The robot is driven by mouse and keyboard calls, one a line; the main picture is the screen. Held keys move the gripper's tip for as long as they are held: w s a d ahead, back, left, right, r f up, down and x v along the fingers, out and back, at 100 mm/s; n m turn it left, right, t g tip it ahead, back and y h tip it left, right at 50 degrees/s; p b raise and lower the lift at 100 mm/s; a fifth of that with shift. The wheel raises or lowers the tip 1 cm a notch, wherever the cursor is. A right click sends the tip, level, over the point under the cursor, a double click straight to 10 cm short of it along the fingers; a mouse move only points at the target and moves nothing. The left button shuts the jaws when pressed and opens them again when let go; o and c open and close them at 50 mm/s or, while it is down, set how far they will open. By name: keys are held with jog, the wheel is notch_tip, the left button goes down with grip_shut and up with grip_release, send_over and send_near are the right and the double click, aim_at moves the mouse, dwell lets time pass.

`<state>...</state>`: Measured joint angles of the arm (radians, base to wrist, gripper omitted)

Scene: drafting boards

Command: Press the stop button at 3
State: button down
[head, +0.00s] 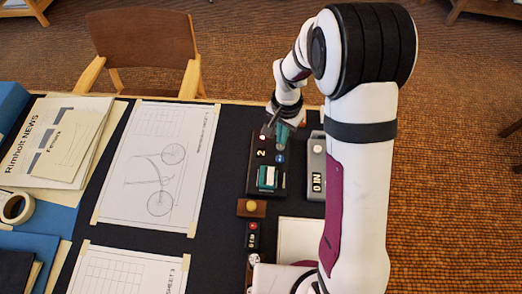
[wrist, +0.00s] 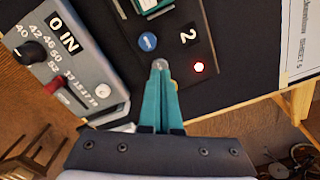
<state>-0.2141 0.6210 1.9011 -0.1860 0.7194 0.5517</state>
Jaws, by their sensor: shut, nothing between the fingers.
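The black panel (head: 254,180) stands on the dark mat, with a white "2" (head: 261,153) on it. It also shows in the wrist view (wrist: 170,40), with the "2" (wrist: 188,35), a round blue button (wrist: 147,41) and a glowing red lamp (wrist: 199,67). The blue button shows in the head view too (head: 279,159). I cannot read which control is the stop button. My gripper (head: 281,142) is over the panel's far end, its teal fingers (wrist: 160,66) shut and empty. The fingertips appear close to the blue button, apart from it in the picture. A yellow spot (wrist: 175,85) is partly hidden by the fingers.
A grey box marked "0 IN" (head: 317,165) stands right beside the panel; its knob and red slider (wrist: 55,84) show in the wrist view. A wooden block with a yellow button (head: 252,207) and a small black device (head: 252,238) stand nearer. Drawing sheets (head: 160,160) lie left.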

dwell(0.8)
jog(key=shift+f, duration=1.15)
jog(key=shift+r, duration=3.55)
jog(key=shift+r, duration=0.1)
jog(key=s+d+r, duration=0.4)
jog(key=s+r, duration=0.6)
jog(key=s, duration=0.2)
jog(key=s+r+y, duration=0.1)
jog(key=s, duration=1.2)
jog(key=shift+d+r+y, duration=0.35)
jog(key=shift+d+y, duration=0.05)
